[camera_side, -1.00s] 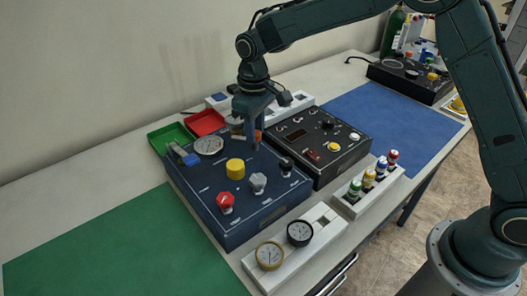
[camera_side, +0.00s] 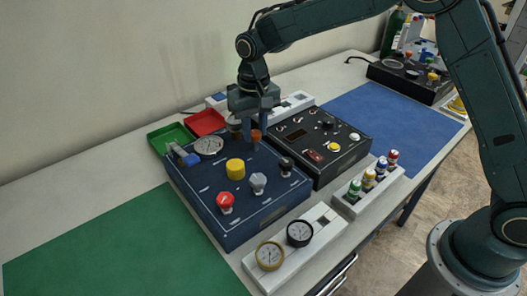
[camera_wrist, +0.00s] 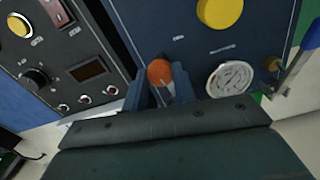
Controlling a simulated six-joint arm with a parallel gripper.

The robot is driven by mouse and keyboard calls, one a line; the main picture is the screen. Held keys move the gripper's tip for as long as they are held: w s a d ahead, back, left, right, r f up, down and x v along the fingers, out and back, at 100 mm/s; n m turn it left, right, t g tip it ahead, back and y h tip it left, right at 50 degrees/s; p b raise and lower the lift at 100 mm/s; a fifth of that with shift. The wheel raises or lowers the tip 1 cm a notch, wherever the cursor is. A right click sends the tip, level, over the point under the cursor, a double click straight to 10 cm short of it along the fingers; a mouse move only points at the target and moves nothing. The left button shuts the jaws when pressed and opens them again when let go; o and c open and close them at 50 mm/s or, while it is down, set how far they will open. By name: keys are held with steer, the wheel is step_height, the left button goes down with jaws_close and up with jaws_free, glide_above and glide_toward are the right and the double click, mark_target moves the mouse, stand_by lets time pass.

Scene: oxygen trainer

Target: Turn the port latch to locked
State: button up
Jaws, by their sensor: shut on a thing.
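The port latch appears to be the orange-brown round-topped piece (camera_side: 256,135) at the back right of the blue panel (camera_side: 215,212). In the wrist view the orange top (camera_wrist: 160,73) sits between my two fingers. My gripper (camera_side: 249,138) points down and is shut on this piece. The fingers hide much of its lower part, so its marks and exact angle cannot be read.
A gauge (camera_side: 208,145), a yellow knob (camera_side: 235,169), a grey knob (camera_side: 258,183) and a red knob (camera_side: 226,203) stand on the blue panel. A black panel (camera_side: 325,150) is close on the right. Red (camera_side: 205,122) and green trays lie behind. The green mat (camera_side: 110,250) is clear.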

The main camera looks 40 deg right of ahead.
mark_target(256, 132)
steer(key=o, duration=1)
steer(key=shift+r, duration=0.15)
step_height(256, 132, up, 14)
steer(key=shift+f, duration=0.2)
stand_by(0.4)
